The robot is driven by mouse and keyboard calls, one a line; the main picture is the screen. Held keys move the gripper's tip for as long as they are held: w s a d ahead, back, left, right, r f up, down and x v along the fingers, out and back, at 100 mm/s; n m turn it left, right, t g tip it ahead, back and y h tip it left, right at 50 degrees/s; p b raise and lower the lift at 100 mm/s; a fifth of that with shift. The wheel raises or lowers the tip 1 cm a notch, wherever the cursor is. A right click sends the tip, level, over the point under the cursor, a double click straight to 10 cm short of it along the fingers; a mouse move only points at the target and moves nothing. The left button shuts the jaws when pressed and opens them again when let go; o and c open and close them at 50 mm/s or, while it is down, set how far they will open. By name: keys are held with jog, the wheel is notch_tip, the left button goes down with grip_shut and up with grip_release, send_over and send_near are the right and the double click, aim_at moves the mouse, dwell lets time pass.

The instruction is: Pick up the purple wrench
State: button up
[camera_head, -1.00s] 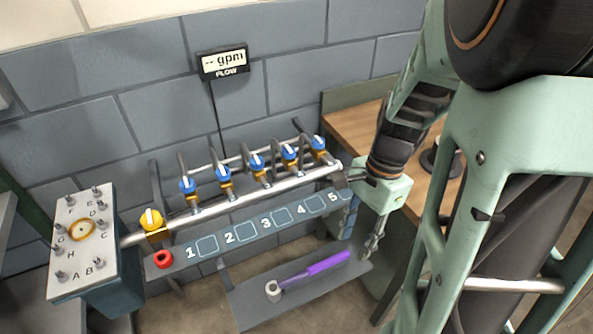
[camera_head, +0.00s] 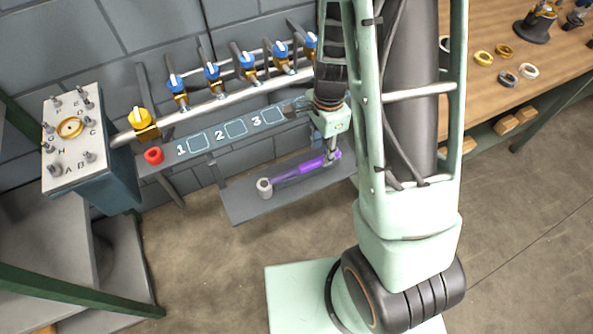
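The purple wrench (camera_head: 300,170) lies on a low grey shelf (camera_head: 250,208) below the numbered panel. Its grey ring-shaped head (camera_head: 265,187) is at the left and its purple handle slants up to the right. My gripper (camera_head: 331,158) points down at the right end of the handle, with purple showing on both sides of the fingers. The fingers are small and overlap the handle in this view. I cannot tell whether they are open or shut, or touch the wrench.
Just above the shelf runs the numbered panel (camera_head: 209,150) with a pipe and several blue-handled valves (camera_head: 212,72). A wooden bench (camera_head: 480,105) with loose rings stands at the right.

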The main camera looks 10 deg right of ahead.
aim_at(320, 158)
jog(key=shift+a+f, duration=0.1)
jog(key=shift+f, duration=1.75)
jog(key=shift+c, duration=0.5)
grip_shut()
